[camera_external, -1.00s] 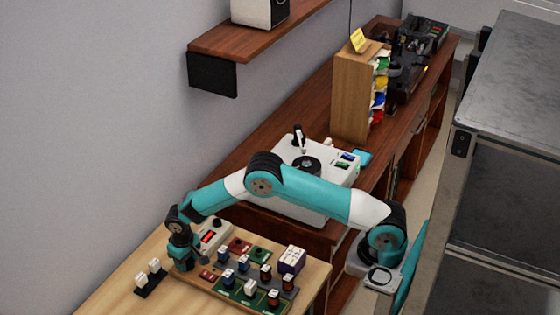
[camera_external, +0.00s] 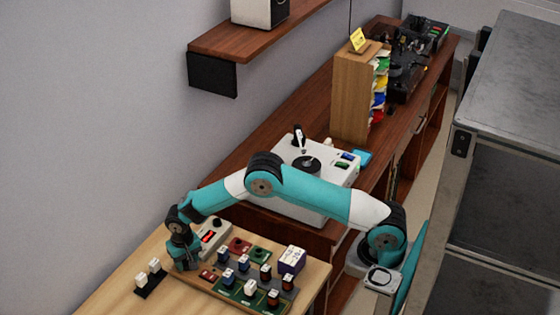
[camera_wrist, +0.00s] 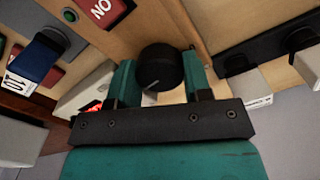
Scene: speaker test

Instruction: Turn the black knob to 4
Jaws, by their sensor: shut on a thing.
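The black knob (camera_wrist: 160,68) shows in the middle of the wrist view, with a light pointer line on its face aimed toward the lower left. My gripper (camera_wrist: 158,82) has its two teal fingers on either side of the knob and is shut on it. In the outside view my gripper (camera_external: 185,262) is low over the left part of the wooden board, and the knob is hidden behind it. I cannot read any numbers around the knob.
A light box with a red display (camera_external: 208,237) stands beside my gripper. Several switches and blocks (camera_external: 245,264) fill the board to the right. A black strip with white switches (camera_external: 148,279) lies to the left. A white device (camera_external: 320,171) stands on the dark bench behind.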

